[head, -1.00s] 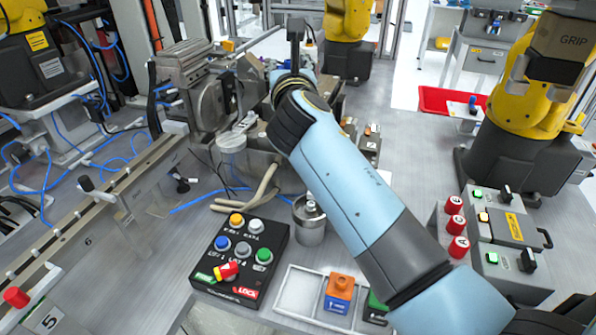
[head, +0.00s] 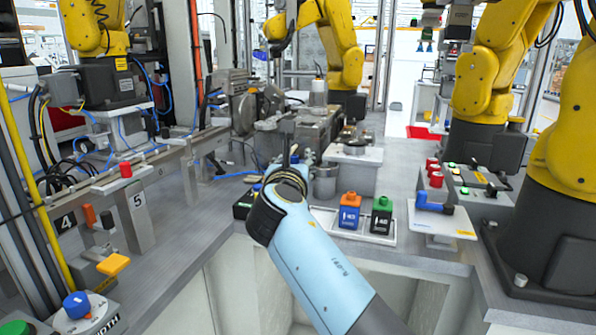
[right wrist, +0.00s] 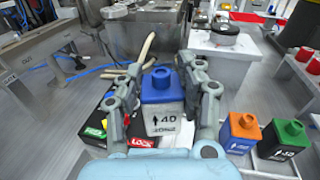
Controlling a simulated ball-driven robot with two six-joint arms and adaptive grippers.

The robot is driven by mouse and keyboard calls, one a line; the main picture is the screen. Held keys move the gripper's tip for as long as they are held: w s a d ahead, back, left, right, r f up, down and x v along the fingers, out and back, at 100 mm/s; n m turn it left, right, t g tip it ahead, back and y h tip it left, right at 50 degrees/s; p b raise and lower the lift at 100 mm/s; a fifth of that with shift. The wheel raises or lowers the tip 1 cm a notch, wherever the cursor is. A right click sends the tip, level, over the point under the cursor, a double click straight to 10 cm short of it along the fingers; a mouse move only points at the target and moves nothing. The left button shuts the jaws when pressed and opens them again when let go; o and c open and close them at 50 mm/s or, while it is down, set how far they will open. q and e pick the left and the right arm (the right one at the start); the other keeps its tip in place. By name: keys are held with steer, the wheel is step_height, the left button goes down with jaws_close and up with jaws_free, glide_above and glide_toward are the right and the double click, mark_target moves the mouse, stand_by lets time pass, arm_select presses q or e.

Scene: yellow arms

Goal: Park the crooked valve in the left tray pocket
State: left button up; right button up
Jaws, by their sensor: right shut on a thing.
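A valve block with a blue cap and a white body marked "40" (right wrist: 162,117) stands between the fingers of my right gripper (right wrist: 163,75) in the right wrist view. The gripper is shut on it, one finger on each side. The block looks roughly upright in that view. In the head view my arm hides most of the gripper and block. The white tray (head: 388,241) holds an orange-capped valve (head: 349,212) and a green-capped valve (head: 381,216) to its right. The tray's left part is partly hidden by my arm. My left gripper is not in view.
A metal canister (head: 325,182) and a white pedestal (head: 352,172) stand behind the tray. A blue-handled fixture (head: 433,205) is to the tray's right. The bench edge runs in front.

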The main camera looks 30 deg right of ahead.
steer(key=d+m+g+h, duration=0.1)
steer(key=d+h, duration=0.1)
steer(key=d, duration=0.1)
steer(key=shift+s+d+f+m+g, duration=0.1)
steer(key=shift+d+f+m+g, duration=0.05)
steer(key=shift+f+m+g, duration=0.25)
steer(key=shift+s+d+r+m+g+h+b, duration=0.25)
steer(key=shift+s+d+m+g+h, duration=0.15)
steer(key=shift+s+d+m+h, duration=0.15)
steer(key=shift+s+d+r+m+g+h+b, duration=0.25)
steer(key=shift+s+d+m+g+h, duration=0.15)
steer(key=shift+d, duration=0.25)
steer(key=f+b, duration=0.5)
steer(key=shift+w+a+f+b, duration=0.1)
steer(key=shift+a+f+b, duration=0.1)
steer(key=shift+b, duration=0.15)
steer(key=shift+f, duration=0.7)
arm_select(q)
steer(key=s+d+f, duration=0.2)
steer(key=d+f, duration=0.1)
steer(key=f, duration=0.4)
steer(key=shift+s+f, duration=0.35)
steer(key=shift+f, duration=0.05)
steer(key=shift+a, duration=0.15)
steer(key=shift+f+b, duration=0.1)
steer(key=shift+b, duration=0.25)
arm_select(e)
steer(key=shift+f, duration=0.45)
